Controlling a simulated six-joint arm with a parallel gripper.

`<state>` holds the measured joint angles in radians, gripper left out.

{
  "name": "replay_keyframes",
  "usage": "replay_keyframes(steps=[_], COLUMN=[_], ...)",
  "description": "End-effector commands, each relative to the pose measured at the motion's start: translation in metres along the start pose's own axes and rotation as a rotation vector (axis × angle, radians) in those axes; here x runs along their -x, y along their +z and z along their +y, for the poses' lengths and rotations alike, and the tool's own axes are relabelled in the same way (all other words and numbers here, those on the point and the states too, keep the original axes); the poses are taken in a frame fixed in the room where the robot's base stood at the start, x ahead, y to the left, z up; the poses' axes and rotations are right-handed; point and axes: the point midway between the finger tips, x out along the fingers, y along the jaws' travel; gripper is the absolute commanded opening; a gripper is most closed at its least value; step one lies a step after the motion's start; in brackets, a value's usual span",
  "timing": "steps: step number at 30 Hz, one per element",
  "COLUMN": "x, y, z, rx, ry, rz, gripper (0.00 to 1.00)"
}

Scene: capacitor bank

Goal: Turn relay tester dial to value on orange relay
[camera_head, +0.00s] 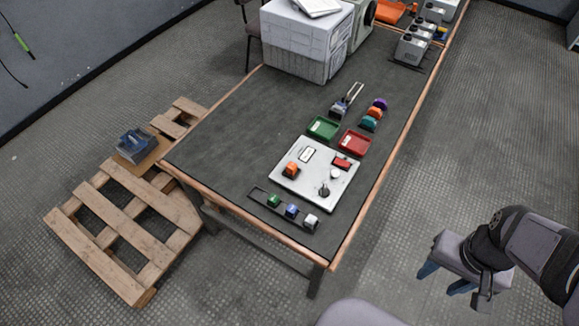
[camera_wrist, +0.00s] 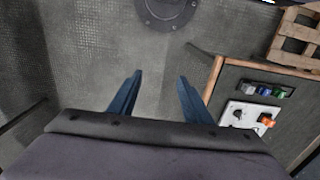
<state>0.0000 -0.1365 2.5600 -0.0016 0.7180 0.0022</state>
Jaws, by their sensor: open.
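The relay tester is a pale panel (camera_head: 330,190) near the front end of the dark table. An orange relay (camera_head: 291,169) sits on its left part. A black dial (camera_head: 324,190) is on its front right part; the value markings are too small to read. The panel (camera_wrist: 244,116) also shows at the right of the wrist view, with the dial (camera_wrist: 238,114) and the orange relay (camera_wrist: 267,120). My gripper (camera_head: 445,285) is off the table's right side, over the floor. In the wrist view its blue fingers (camera_wrist: 158,95) are apart and empty.
Green, blue and white relays stand in a rack (camera_head: 257,194) before the panel. A green tray (camera_head: 323,128) and a red tray (camera_head: 355,141) lie behind it, with coloured relays (camera_head: 372,117) beyond. The table edge (camera_head: 378,175) lies between my gripper and the panel. A pallet (camera_head: 110,225) is left.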

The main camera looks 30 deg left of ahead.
Motion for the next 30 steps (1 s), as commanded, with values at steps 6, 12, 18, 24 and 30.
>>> replay_keyframes(steps=[6,12,18,24,30], x=[0.000,0.000,0.000,0.000,-0.004], y=[0.000,0.000,0.000,-0.002,-0.029], z=[0.000,0.000,0.000,-0.001,-0.015], rx=[0.000,0.000,0.000,0.003,0.045], ry=[0.000,0.000,0.000,0.000,0.000], rz=[0.000,0.000,0.000,0.000,-0.001], gripper=[0.45,0.45,0.45,0.28,0.28])
